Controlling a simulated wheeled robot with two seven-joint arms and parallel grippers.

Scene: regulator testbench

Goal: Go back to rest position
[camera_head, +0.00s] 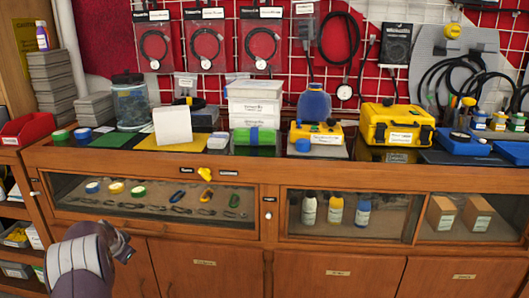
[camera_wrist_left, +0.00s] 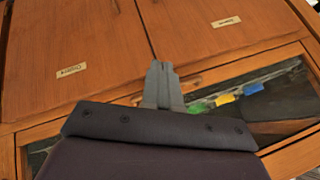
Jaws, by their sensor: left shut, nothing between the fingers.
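My left gripper (camera_head: 124,246) is at the lower left of the head view, in front of the wooden cabinet (camera_head: 200,258). In the left wrist view my left gripper (camera_wrist_left: 160,72) has its fingers together with nothing between them. It points toward the cabinet doors (camera_wrist_left: 85,45), and I cannot tell the exact gap to them. My right gripper is in neither view.
The long wooden bench (camera_head: 265,181) runs across the view. On top stand a yellow case (camera_head: 397,124), a yellow device (camera_head: 316,133), a glass jar (camera_head: 131,104) and white boxes (camera_head: 254,106). Glass-fronted compartments (camera_head: 352,214) lie below. A red bin (camera_head: 27,130) is at the left.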

